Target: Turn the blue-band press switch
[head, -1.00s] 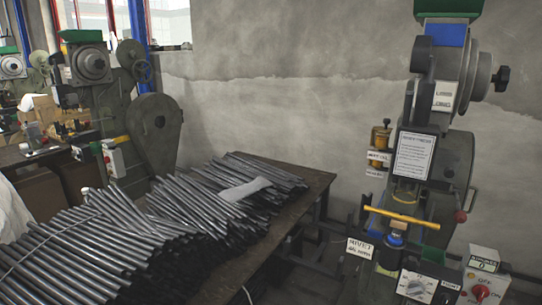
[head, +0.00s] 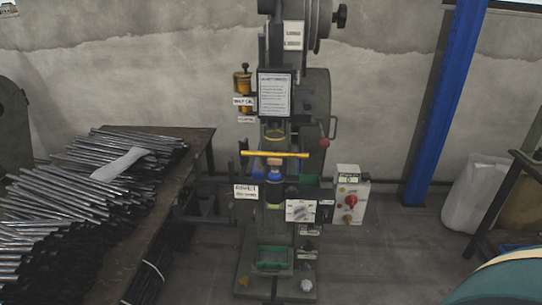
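The rivet press (head: 315,95) stands in the middle of the head view, against the grey wall. Its top, where a blue band shows in the earlier frame, is cut off by the upper picture edge. A white switch box (head: 343,183) sits at the press's right side, with a red rotary switch (head: 350,201) on its front and a small labelled plate above. The switch's exact setting is too small to read. Neither of my grippers is in view.
A table (head: 163,190) piled with metal rods (head: 75,200) stands at left. A blue post (head: 445,100) and a white sack (head: 476,193) stand at right. A teal rounded object (head: 505,280) fills the lower right corner. Floor (head: 385,265) right of the press is clear.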

